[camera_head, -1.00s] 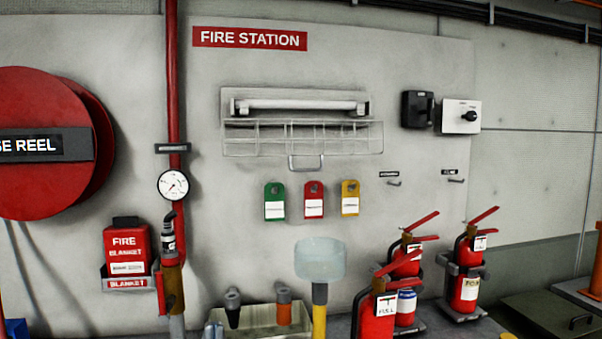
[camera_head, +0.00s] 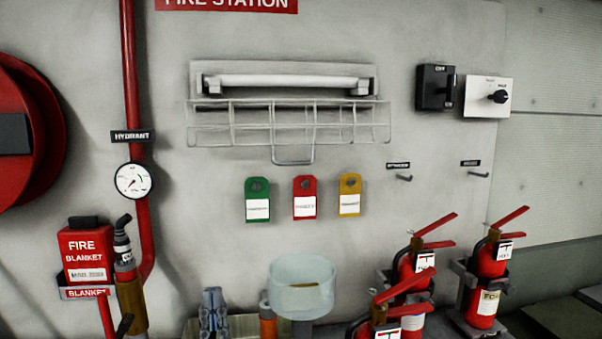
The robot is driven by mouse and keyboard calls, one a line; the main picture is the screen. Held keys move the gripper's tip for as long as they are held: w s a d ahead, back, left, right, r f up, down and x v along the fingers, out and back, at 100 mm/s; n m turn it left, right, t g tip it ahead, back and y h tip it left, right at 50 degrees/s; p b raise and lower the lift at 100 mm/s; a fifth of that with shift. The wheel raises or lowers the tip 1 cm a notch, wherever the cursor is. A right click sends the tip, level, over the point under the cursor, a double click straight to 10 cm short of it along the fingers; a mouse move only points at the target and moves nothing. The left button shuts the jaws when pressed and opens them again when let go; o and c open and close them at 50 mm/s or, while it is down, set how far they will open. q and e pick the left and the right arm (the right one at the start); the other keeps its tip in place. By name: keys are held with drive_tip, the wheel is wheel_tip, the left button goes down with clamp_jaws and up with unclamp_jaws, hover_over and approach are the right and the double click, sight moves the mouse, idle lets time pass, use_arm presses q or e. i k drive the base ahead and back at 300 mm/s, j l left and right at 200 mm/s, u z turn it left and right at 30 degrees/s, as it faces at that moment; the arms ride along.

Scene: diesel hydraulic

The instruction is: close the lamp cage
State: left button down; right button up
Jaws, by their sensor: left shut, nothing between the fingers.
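The lamp (camera_head: 285,81) is a white tube on a pale plate on the wall, upper middle of the head view. Its wire cage (camera_head: 290,127) hangs open below the tube, which is uncovered. A U-shaped handle (camera_head: 293,162) is at the cage's front edge. My left gripper (camera_head: 213,298) shows at the bottom edge, left of middle. Its fingers are together and empty, well below the cage and apart from it. My right gripper is not in view.
Green (camera_head: 257,200), red (camera_head: 304,198) and yellow (camera_head: 350,195) tags hang below the cage. A clear cup-shaped thing (camera_head: 302,285) and red extinguishers (camera_head: 415,268) stand at the bottom. A red pipe with a gauge (camera_head: 133,181) is at left.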

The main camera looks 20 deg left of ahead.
sight(231, 127)
drive_tip(key=i, duration=0.9)
